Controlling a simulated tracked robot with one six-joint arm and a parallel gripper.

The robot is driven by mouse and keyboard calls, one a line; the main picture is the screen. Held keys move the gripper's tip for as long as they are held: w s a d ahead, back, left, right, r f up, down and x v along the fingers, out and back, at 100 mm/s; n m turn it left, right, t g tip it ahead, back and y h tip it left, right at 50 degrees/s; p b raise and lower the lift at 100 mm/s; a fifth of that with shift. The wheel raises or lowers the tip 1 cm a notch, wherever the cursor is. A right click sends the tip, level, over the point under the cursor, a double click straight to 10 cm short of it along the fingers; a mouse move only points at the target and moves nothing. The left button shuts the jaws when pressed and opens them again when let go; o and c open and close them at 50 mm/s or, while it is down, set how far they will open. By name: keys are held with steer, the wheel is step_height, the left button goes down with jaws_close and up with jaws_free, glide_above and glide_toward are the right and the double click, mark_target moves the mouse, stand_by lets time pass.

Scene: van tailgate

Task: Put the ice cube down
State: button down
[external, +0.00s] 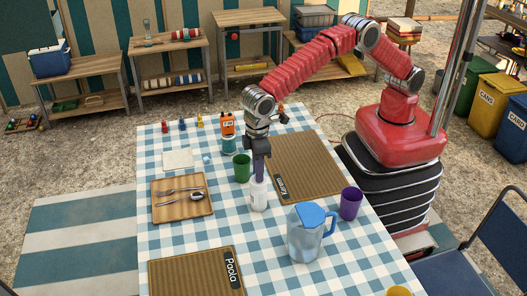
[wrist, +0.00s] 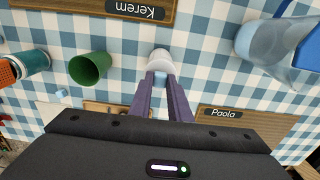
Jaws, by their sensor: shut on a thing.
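My gripper (external: 258,178) points down just above a white cup (external: 258,197) near the middle of the table. In the wrist view its two purple fingers (wrist: 160,82) are shut on a small pale blue ice cube (wrist: 160,77). The white cup's round form (wrist: 160,56) shows just beyond the fingertips. I cannot tell whether the cube is inside the cup's rim or above it. In the external view the held cube is hidden by the fingers. Another small pale blue cube (external: 207,158) lies on the cloth left of the green cup (external: 242,167).
The lidded water jug (external: 304,240) and purple cup (external: 351,203) stand to the right. The Kerem mat (external: 305,160) is behind, the Paola mat (external: 190,275) in front. A wooden tray (external: 170,212) with cutlery lies left.

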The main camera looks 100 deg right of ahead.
steer(key=c, duration=1.7)
jaws_free()
steer(key=shift+o, duration=0.2)
steer(key=shift+r, duration=0.1)
step_height(320, 180, up, 12)
